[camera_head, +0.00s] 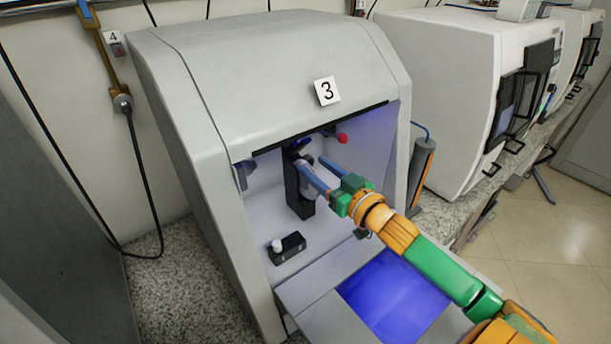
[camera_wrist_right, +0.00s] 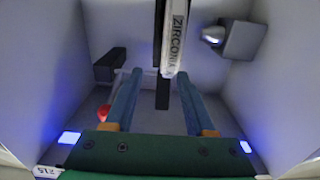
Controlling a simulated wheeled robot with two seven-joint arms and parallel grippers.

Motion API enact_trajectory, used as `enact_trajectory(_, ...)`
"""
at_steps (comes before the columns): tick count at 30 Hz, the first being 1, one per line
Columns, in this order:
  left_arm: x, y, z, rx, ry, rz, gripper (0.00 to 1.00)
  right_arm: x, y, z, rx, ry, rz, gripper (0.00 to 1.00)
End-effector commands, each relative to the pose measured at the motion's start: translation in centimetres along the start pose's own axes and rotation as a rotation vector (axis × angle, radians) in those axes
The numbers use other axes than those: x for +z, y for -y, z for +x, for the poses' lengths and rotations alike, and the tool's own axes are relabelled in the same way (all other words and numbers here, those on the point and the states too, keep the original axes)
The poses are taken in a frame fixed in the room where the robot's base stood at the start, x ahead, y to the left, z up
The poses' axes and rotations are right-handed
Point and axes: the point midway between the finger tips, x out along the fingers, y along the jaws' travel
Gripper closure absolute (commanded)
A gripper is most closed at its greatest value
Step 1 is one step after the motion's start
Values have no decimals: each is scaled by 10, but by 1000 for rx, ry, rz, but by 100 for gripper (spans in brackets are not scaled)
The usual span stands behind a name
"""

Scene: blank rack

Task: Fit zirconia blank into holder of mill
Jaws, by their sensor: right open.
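The mill (camera_head: 270,75) marked 3 is open at the front. Inside, the dark upright holder (camera_head: 294,188) stands in the chamber and also shows in the wrist view (camera_wrist_right: 162,95). The zirconia blank (camera_wrist_right: 176,38) stands edge-on against the holder's dark bar, its white rim lettered "ZIRCONIA". How deep it sits in the holder I cannot tell. My right gripper (camera_head: 314,163) reaches into the chamber, its blue fingers apart near the blank; in the wrist view, the gripper (camera_wrist_right: 160,75) has the blank's lower end near its right fingertip. Contact is unclear. My left gripper is not in view.
A red knob (camera_head: 343,138) is on the chamber's upper right. A small black box with a white knob (camera_head: 287,246) is on the chamber's front left. The blue-tinted door panel (camera_head: 385,295) lies below my right arm. Another machine (camera_head: 440,90) stands right.

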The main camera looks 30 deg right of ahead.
Motion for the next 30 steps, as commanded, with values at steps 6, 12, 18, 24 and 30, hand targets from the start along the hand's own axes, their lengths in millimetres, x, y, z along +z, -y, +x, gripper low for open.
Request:
enact_trajectory(6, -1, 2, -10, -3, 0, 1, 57, -1, 1, 27, 0, -1, -1, 45)
enact_trajectory(12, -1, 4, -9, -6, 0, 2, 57, 1, 2, 28, -1, 0, -1, 45)
enact_trajectory(18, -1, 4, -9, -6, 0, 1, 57, 1, 2, 28, -1, 0, -1, 94)
enact_trajectory(24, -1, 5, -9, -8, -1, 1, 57, 1, 2, 28, -1, 0, -1, 100)
enact_trajectory(30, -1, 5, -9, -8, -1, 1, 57, 1, 2, 28, -1, 0, 0, 100)
